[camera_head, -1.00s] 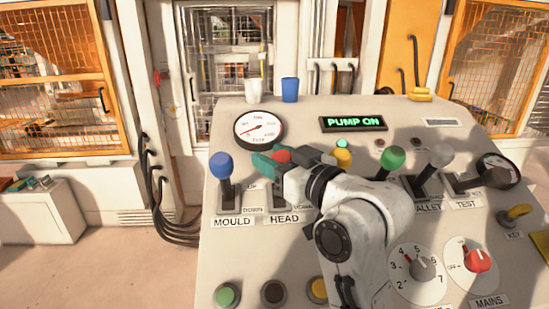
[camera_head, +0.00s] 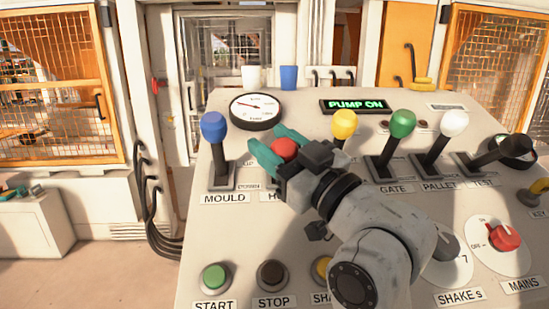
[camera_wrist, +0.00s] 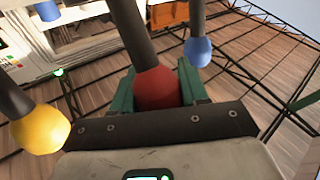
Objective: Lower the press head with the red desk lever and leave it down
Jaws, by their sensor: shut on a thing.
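The red knob (camera_head: 285,148) of the HEAD lever sits between the teal fingers of my gripper (camera_head: 278,147), which is shut on it. It stands nearer to me than the blue, yellow, green and white knobs. My gripper partly hides the HEAD label (camera_head: 269,197) and the lever's slot. In the wrist view the red knob (camera_wrist: 155,88) is between the two fingers, with its dark shaft running up the picture. I cannot make out the press head itself in either view.
The blue MOULD knob (camera_head: 213,126) stands just left of my gripper, and the yellow knob (camera_head: 344,122) just right. Green (camera_head: 403,123) and white (camera_head: 454,122) knobs follow. A gauge (camera_head: 256,110) and a lit PUMP ON sign (camera_head: 354,106) are behind. Push buttons (camera_head: 272,274) line the front.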

